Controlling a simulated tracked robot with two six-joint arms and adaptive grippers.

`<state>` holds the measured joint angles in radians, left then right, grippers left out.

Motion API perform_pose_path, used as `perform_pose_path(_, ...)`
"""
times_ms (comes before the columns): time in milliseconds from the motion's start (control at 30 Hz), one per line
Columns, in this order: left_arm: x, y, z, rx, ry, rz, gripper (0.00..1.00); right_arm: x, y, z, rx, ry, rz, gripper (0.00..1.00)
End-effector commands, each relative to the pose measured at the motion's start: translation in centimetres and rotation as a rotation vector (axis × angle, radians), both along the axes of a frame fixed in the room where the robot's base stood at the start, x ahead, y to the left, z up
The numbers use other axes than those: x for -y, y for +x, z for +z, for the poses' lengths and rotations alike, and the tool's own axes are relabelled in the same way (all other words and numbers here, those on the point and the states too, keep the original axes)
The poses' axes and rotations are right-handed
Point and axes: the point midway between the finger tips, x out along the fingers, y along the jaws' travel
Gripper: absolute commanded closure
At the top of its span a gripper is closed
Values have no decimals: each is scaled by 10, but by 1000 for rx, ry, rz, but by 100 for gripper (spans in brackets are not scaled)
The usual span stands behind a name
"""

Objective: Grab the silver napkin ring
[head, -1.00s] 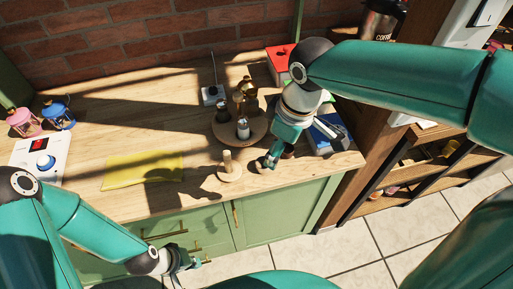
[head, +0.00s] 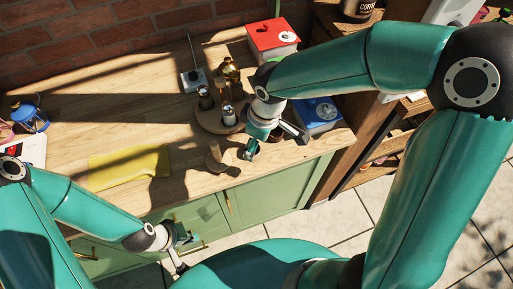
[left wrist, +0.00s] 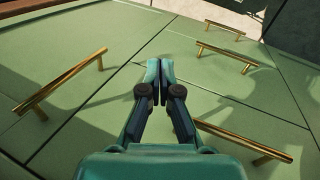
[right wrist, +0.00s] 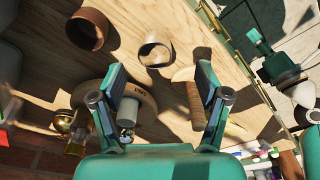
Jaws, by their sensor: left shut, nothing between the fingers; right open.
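A pale, shiny ring, apparently the silver napkin ring (right wrist: 156,48), lies on the wooden table in the right wrist view. It is beyond my right fingertips, roughly centred between them and apart from both. A brown ring (right wrist: 88,28) lies to its left. My right gripper (right wrist: 161,78) is open and empty; in the head view it (head: 272,143) is low over the table's front right part, and I cannot make out the silver ring there. My left gripper (head: 182,266) is shut and empty in front of the green cabinet; its closed tips show in the left wrist view (left wrist: 160,70).
A wooden peg on a round base (head: 214,160) stands close to my right gripper. A round wooden board (head: 205,117) with bottles and shakers is behind it. A blue box (head: 318,113) and red box (head: 272,38) stand right. A yellow cloth (head: 128,166) lies left.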

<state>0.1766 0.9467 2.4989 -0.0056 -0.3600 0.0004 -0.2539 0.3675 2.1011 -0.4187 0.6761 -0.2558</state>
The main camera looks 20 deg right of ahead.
Motion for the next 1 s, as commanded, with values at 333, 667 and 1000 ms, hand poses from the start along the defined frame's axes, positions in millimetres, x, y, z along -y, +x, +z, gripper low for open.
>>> perform_pose_path(333,0,0,10,0,0,0,100,-2,11,-32,-6,-1,1,25)
perform_pose_path(667,0,0,9,0,0,0,100,-5,14,-54,0,0,2,25)
perform_pose_path(1000,0,0,9,0,0,0,100,-5,14,-53,0,0,1,63)
